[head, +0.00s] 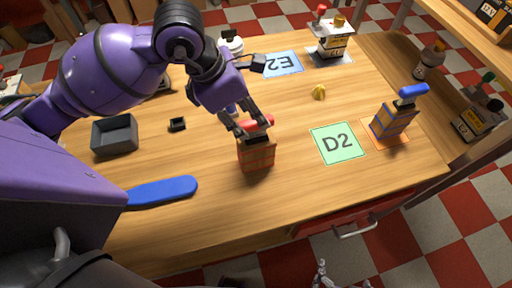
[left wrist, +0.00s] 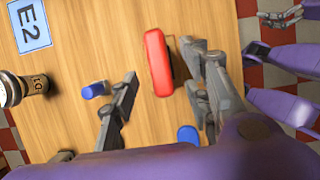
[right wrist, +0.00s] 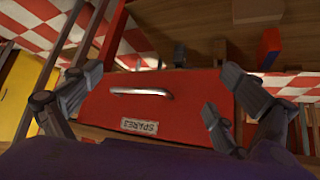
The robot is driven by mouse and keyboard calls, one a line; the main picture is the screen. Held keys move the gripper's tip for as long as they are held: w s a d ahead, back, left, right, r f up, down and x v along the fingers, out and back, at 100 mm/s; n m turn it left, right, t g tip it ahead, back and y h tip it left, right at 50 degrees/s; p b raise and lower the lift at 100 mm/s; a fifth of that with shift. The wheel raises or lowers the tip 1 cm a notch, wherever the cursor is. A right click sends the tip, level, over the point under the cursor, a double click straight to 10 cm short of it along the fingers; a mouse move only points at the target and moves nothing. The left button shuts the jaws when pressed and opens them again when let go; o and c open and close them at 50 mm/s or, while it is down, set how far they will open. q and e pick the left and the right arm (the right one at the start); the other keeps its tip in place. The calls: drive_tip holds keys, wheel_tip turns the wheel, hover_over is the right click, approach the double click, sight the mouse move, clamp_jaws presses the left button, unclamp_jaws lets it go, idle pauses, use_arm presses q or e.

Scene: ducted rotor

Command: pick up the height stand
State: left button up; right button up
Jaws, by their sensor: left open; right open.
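An orange-red block-like stand (head: 256,156) with a red top bar stands on the wooden table, in the middle of the head view. I take it to be the height stand. My left gripper (head: 248,130) is right above it, open, with its fingers around the red top. In the left wrist view the red bar (left wrist: 157,62) lies between the open fingers (left wrist: 160,60), nearer the right one; contact cannot be told. My right gripper (head: 328,277) is low in front of the table. In the right wrist view it is open (right wrist: 150,88) and empty, facing the red drawer.
A green D2 card (head: 338,143) and a blue-topped stand (head: 393,121) are to the right. A blue E2 card (head: 282,63) and another stand (head: 334,45) are at the back. A blue flat piece (head: 163,191) and dark tray (head: 115,135) lie left. The red drawer (right wrist: 150,100) has a handle.

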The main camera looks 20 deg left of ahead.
sight(256, 149)
use_arm(q)
drive_tip(key=x, duration=0.3)
drive_tip(key=shift+w+d+f, duration=0.2)
drive_tip(key=shift+d, duration=0.2)
drive_tip(key=shift+w+f, duration=0.1)
drive_tip(key=shift+f, duration=0.15)
use_arm(e)
drive_tip(key=shift+w+a+r+t, duration=0.15)
drive_tip(key=shift+w+a+r, duration=0.2)
drive_tip(key=shift+w, duration=0.25)
drive_tip(key=shift+w+a+r+t, duration=0.15)
drive_tip(key=shift+w+a+r, duration=0.1)
drive_tip(key=shift+w+r, duration=0.25)
use_arm(q)
drive_tip(key=shift+c, duration=0.5)
use_arm(e)
drive_tip(key=shift+w+f, duration=0.1)
use_arm(q)
clamp_jaws()
use_arm(e)
drive_tip(key=shift+s+d+f, duration=0.2)
drive_tip(key=shift+s, duration=0.2)
drive_tip(key=shift+d, duration=0.15)
